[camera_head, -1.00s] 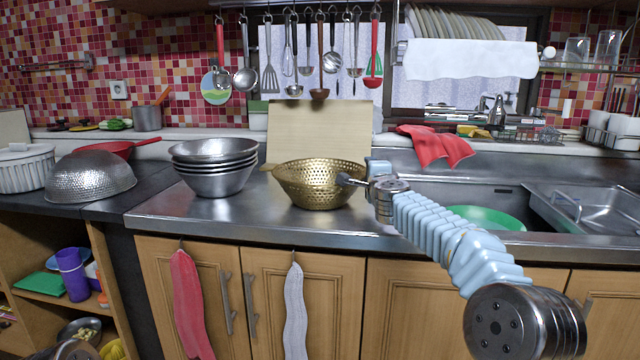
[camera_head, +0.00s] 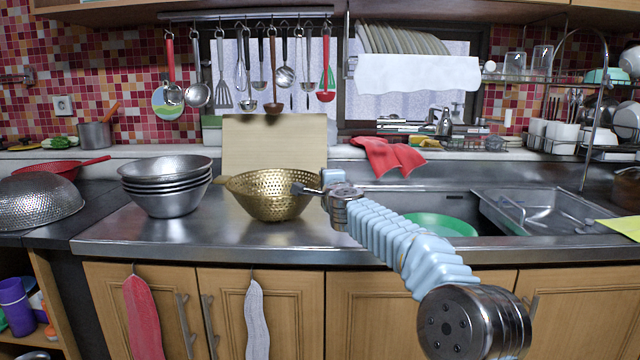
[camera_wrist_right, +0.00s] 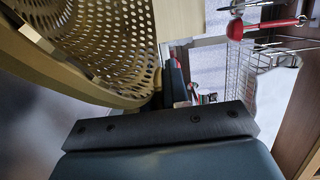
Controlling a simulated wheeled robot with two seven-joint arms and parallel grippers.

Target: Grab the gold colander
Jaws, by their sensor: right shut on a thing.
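The gold colander (camera_head: 268,196) is a perforated bowl on the steel counter, in front of a pale cutting board. My right gripper (camera_head: 308,190) is at the colander's right side, with its fingers at the rim. In the right wrist view the colander (camera_wrist_right: 95,45) fills the upper left, and its rim meets the right gripper (camera_wrist_right: 172,95), which is shut on it. From the head view I cannot tell whether the colander is lifted off the counter. My left gripper is not in view.
A stack of steel bowls (camera_head: 166,190) stands left of the colander. The cutting board (camera_head: 275,145) leans behind it. Utensils hang from the rail (camera_head: 250,17) above. To the right is the sink with a green bowl (camera_head: 440,225).

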